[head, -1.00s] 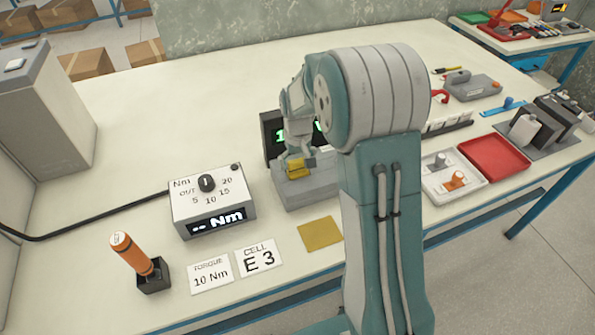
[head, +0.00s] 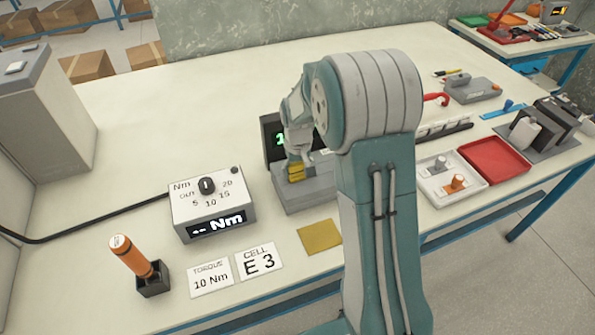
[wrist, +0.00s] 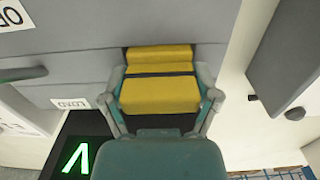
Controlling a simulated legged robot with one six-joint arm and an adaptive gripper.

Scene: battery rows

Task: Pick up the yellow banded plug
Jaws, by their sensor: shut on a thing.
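The yellow banded plug (wrist: 160,94) is a yellow block with a dark band across it. In the wrist view it is between the two fingers of my gripper (wrist: 162,98), which touch its sides. It also shows in the head view (head: 296,172), below my gripper (head: 298,163), at the grey fixture block (head: 312,192). In the wrist view its far end meets a slot in the grey block (wrist: 80,60); I cannot tell how deep it sits. My gripper is shut on the plug.
A display with green digits (head: 273,135) stands behind the block. A torque box (head: 210,205) and an orange driver (head: 132,256) are to the left. A yellow pad (head: 320,236) lies in front. A white tray (head: 436,194) and a red tray (head: 494,160) are right.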

